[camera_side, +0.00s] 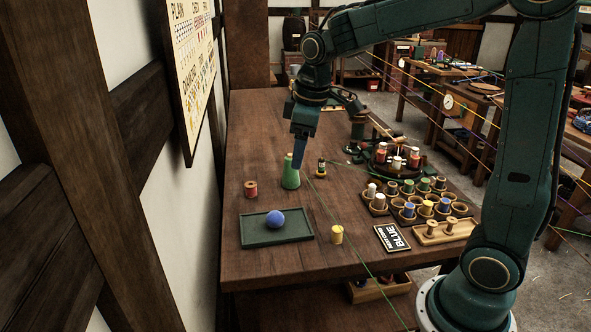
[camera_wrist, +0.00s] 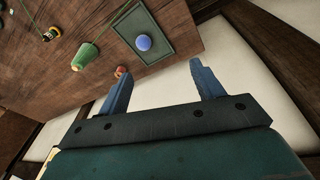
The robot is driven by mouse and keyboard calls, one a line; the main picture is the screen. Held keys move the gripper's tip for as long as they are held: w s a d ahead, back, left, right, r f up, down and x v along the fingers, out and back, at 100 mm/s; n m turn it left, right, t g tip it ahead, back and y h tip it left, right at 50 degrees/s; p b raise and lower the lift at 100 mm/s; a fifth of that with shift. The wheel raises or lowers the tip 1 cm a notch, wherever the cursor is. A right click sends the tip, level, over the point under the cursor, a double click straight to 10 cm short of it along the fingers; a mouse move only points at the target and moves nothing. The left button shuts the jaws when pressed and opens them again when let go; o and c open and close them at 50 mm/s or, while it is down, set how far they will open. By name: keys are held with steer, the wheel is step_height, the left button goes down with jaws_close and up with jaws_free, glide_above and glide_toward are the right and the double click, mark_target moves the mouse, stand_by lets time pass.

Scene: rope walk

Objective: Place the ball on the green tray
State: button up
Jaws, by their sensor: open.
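The blue ball (camera_side: 275,219) rests on the green tray (camera_side: 297,235), near its middle. In the wrist view the ball (camera_wrist: 144,43) also lies within the rim of the tray (camera_wrist: 161,48). My gripper (camera_side: 299,160) is above the table, beyond the tray and close to the green cone. Its two blue fingers (camera_wrist: 159,68) stand wide apart in the wrist view with nothing between them. The fingers are clear of the ball. In the side view they overlap, so the gap is hidden.
A green cone (camera_side: 290,178) stands by my fingers. A red spool (camera_side: 251,189) is behind the tray and a yellow spool (camera_side: 337,235) to its right. A rack of spools (camera_side: 420,205) and a "BLUE" card (camera_side: 392,238) fill the right. A wall borders the left.

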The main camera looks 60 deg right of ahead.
steer(key=s+a+r+m+t, duration=0.1)
steer(key=s+a+m, duration=0.1)
steer(key=s, duration=0.8)
steer(key=s+a+r+m+t, duration=0.1)
steer(key=s+a+m+t, duration=0.1)
steer(key=s, duration=0.8)
steer(key=shift+s+m, duration=0.4)
steer(key=shift+m, duration=0.2)
